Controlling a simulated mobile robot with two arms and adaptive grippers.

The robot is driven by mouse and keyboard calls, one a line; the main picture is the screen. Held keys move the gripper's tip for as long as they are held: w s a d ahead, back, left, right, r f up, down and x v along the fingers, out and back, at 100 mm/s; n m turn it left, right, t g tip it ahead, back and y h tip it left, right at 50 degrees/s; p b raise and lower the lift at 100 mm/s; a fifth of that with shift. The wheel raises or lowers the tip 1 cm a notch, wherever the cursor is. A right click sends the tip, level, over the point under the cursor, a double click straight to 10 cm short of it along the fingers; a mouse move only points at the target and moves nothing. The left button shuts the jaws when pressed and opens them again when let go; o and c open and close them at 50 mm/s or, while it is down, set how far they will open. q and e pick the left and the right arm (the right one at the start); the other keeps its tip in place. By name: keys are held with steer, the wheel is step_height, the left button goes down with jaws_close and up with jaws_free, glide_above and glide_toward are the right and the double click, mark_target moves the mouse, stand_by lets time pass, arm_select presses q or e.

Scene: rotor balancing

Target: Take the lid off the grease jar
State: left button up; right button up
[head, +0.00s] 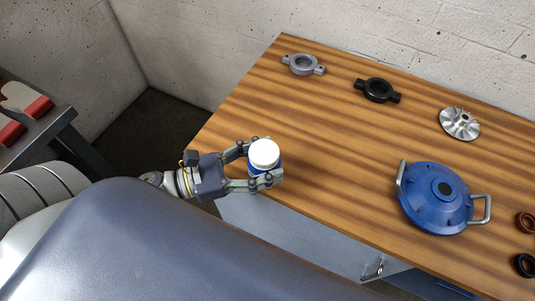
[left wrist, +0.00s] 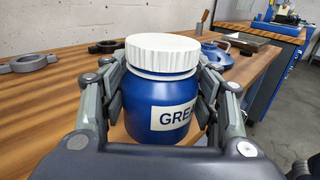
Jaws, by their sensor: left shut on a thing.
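The grease jar is blue with a white label. In the left wrist view its blue body (left wrist: 155,103) stands upright between the fingers, and part of the label text is hidden. The white ribbed lid (left wrist: 163,52) sits on top of the jar; the lid also shows in the head view (head: 264,153). My left gripper (head: 262,163) is shut around the jar's body, below the lid, near the left front edge of the table. The left gripper's fingers also show on both sides of the jar in the left wrist view (left wrist: 160,100). My right gripper is not in view.
On the wooden table (head: 330,140) lie a grey ring clamp (head: 303,64), a black ring clamp (head: 378,90), a silver impeller (head: 460,123) and a blue housing with handles (head: 436,198). Brown (head: 526,222) and black (head: 525,264) rings lie at the right edge. The table's middle is clear.

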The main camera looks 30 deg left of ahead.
mark_target(260, 143)
arm_select(q)
steer(key=o, duration=0.6)
steer(key=c, duration=0.8)
steer(key=shift+d, duration=0.1)
steer(key=shift+w+d+n+t+y, duration=0.15)
steer(key=shift+n+t+y, duration=0.25)
steer(key=shift+t+y, duration=0.1)
steer(key=shift+w+d+n+t+y, duration=0.1)
steer(key=shift+n+t+y, duration=0.3)
steer(key=shift+t, duration=0.1)
steer(key=n+t+y, duration=0.1)
steer(key=n+y, duration=0.1)
steer(key=shift+w+r+t+y, duration=0.3)
steer(key=shift+w+r+t, duration=0.05)
steer(key=shift+t, duration=0.05)
steer(key=shift+c, duration=0.2)
steer(key=a+n+y, duration=0.1)
steer(key=y, duration=0.1)
steer(key=r+n+t+y, duration=0.1)
steer(key=n+y, duration=0.1)
steer(key=w+a+r+n+t+y, duration=0.1)
steer(key=y, duration=0.1)
steer(key=shift+a+y, duration=0.3)
steer(key=shift+a, duration=0.05)
steer(key=shift+a+r+n+y, duration=0.45)
steer(key=shift+a+n+y, duration=0.4)
steer(key=shift+y, duration=0.25)
steer(key=shift+w+d, duration=0.1)
